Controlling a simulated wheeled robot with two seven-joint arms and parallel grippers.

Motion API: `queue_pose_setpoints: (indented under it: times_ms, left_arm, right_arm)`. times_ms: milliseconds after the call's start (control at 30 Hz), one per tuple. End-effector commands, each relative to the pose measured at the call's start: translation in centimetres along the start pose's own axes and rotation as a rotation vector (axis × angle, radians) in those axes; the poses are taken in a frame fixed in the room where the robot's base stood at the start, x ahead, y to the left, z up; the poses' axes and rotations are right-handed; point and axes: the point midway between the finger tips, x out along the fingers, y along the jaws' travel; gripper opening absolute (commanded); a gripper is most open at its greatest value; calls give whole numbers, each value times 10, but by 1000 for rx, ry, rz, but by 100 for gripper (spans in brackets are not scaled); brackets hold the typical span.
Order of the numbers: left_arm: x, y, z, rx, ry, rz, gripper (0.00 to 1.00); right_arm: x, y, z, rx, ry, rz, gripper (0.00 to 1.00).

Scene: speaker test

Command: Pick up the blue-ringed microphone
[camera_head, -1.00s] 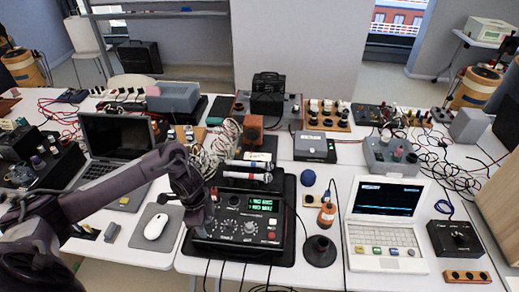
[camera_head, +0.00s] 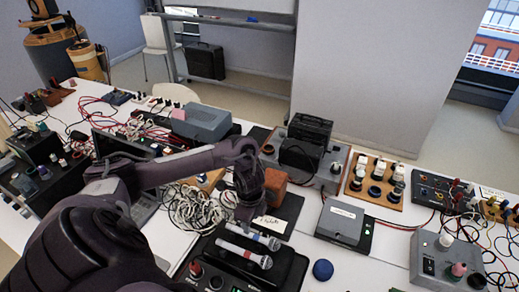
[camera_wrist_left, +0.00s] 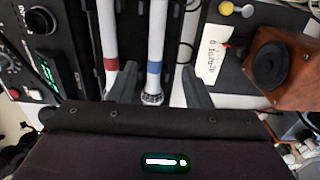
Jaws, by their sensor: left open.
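The blue-ringed microphone (camera_head: 254,236) lies in a black tray in the head view, beside a red-ringed microphone (camera_head: 245,253). In the left wrist view, the blue-ringed microphone (camera_wrist_left: 156,38) has a white body, and the red-ringed microphone (camera_wrist_left: 108,30) lies to its left. My left gripper (camera_wrist_left: 160,72) is open, its fingers on either side of the blue-ringed microphone near its blue band. I cannot tell whether they touch it. In the head view my left gripper (camera_head: 246,210) is just beyond the microphones. My right gripper is not in view.
A small wooden speaker box (camera_wrist_left: 285,65) stands close to the right of my left gripper. White coiled cables (camera_head: 195,208) lie to the left. A grey box (camera_head: 344,222) stands farther right.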

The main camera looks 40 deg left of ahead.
Motion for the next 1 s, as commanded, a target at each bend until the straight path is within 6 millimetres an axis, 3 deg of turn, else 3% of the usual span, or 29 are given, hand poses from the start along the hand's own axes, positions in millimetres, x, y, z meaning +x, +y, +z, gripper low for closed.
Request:
queue_pose_setpoints:
  times_ms: [400, 733, 1000]
  left_arm:
    - [55, 4, -2, -2, -2, 2, 44]
    - [63, 4, -2, 0, -3, -1, 44]
    - [63, 4, -2, 0, -3, 0, 9]
  right_arm:
    - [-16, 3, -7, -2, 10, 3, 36]
    - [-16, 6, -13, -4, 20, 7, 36]
    - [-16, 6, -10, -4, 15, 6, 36]
